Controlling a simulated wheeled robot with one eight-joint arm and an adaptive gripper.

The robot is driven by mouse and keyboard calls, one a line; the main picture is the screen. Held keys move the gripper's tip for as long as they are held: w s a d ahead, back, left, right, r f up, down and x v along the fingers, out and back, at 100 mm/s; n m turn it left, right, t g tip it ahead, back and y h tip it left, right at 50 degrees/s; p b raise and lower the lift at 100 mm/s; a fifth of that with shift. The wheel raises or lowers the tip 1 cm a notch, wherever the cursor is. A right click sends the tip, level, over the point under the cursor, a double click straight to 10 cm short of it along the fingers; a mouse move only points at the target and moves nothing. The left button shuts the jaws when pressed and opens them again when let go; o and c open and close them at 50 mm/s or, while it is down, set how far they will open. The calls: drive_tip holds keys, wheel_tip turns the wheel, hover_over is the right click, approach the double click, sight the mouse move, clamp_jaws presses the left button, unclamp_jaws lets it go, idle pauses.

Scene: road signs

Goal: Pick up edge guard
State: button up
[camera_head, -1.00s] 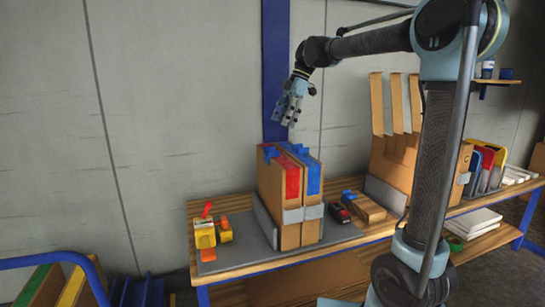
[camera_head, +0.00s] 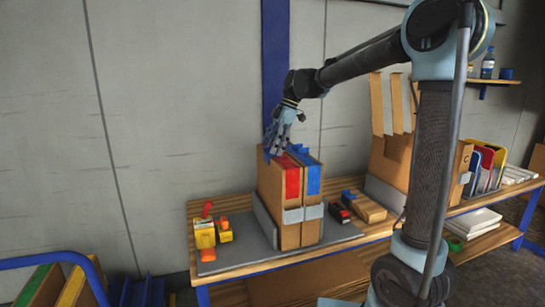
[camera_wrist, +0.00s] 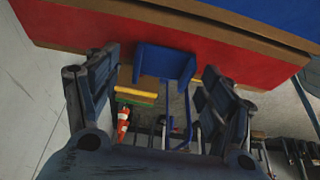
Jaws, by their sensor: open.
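A blue edge guard (camera_wrist: 165,62) sits on the top edge of the red-striped cardboard box (camera_wrist: 70,25). In the wrist view it lies between the two fingers of my gripper (camera_wrist: 158,68), with a gap on each side. My gripper is open and empty. In the head view my gripper (camera_head: 272,148) hangs over the upper left corner of the box (camera_head: 270,195) and largely hides this guard. A second blue guard (camera_head: 298,149) shows on top of the boxes, to the right.
The boxes stand on a grey mat on a wooden workbench (camera_head: 370,240). Yellow and orange tape dispensers (camera_head: 205,235) lie left of them, and a dark tool (camera_head: 339,212) lies right. The wall is close behind.

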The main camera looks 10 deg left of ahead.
drive_tip(key=c, duration=1.1)
